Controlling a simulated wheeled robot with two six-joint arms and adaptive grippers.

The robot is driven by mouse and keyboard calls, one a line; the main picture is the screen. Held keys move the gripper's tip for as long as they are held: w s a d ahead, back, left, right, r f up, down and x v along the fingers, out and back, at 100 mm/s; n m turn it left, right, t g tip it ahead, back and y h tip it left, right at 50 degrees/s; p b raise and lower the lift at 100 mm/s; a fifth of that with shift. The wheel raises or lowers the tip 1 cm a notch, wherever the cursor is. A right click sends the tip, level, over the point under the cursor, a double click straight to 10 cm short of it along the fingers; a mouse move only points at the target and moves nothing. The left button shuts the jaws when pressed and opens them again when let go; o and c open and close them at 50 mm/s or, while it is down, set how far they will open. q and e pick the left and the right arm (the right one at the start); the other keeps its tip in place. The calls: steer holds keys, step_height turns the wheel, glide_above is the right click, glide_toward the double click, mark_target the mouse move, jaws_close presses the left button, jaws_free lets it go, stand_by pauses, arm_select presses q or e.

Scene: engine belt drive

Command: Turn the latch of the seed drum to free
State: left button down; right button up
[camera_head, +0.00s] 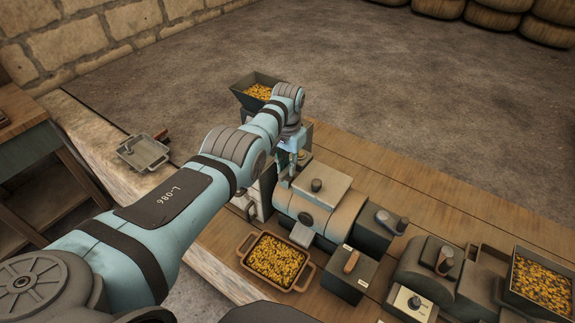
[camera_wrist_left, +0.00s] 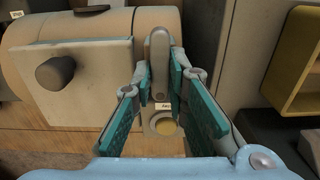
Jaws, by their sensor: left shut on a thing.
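The seed drum (camera_head: 310,200) is a tan cylinder lying on the wooden bench, with a pale square cover and dark knob on top. It also fills the upper left of the left wrist view (camera_wrist_left: 155,18). The latch (camera_wrist_left: 159,65) is a grey, rounded metal lever at the drum's end, pointing away from me between the teal finger pads. My left gripper (camera_wrist_left: 176,80) is shut on the latch. In the head view the left gripper (camera_head: 284,172) is partly hidden by its own arm at the drum's far end. My right gripper is not in view.
A hopper of yellow seed (camera_head: 258,91) stands behind my left arm. A seed-filled tray (camera_head: 247,262) sits in front of the drum. A box with an orange-brown lever (camera_head: 351,262) and other machinery stand to the right. The bench's back right is clear.

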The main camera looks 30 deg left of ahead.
mark_target(287, 168)
arm_select(q)
steer(key=shift+s+d+f, duration=0.1)
steer(key=shift+s+f, duration=0.1)
steer(key=c, duration=1.7)
jaws_free()
steer(key=shift+o, duration=0.6)
steer(key=shift+w, duration=0.2)
steer(key=shift+r, duration=0.15)
steer(key=shift+r, duration=0.3)
step_height(287, 168, up, 11)
